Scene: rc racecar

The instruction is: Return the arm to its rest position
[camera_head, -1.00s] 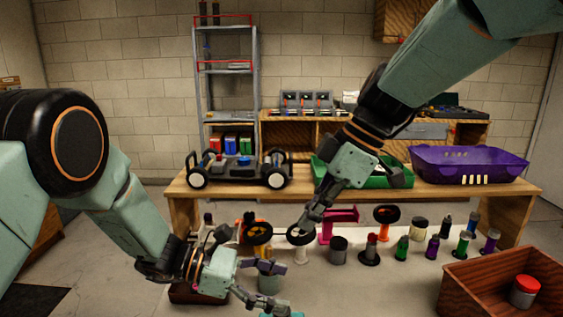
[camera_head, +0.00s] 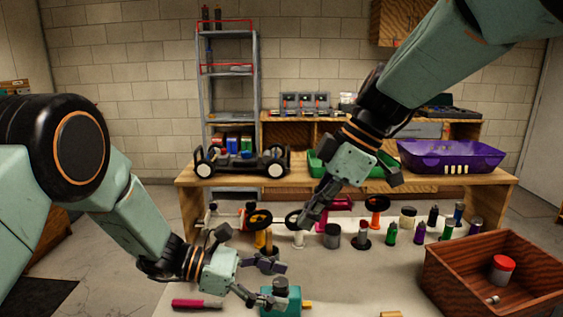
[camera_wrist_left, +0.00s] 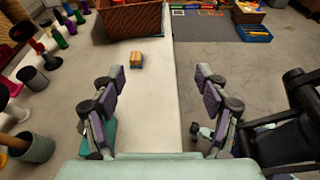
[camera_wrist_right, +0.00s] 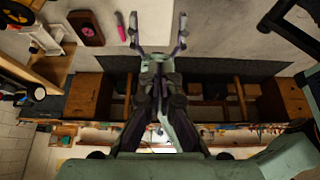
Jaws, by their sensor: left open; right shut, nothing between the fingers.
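My left gripper (camera_head: 264,281) is low over the near table in the head view. Its fingers are spread and empty, and the left wrist view (camera_wrist_left: 160,88) shows the gap between them. A teal block-like thing (camera_head: 284,300) is close by its fingers; I cannot tell if they touch. My right arm reaches down from the upper right in the head view. My right gripper (camera_head: 304,219) is shut with nothing held, in front of several small wheels and posts on the table. In the right wrist view its fingers point up the picture.
A brown wooden box (camera_head: 446,268) stands on the near table (camera_head: 350,285) at right. A red-handled tool (camera_head: 197,304) lies at left. Behind, a bench holds a car chassis (camera_head: 240,174), a green tray (camera_head: 385,172) and a purple basket (camera_head: 450,147). Bottles and pots line the table's far side.

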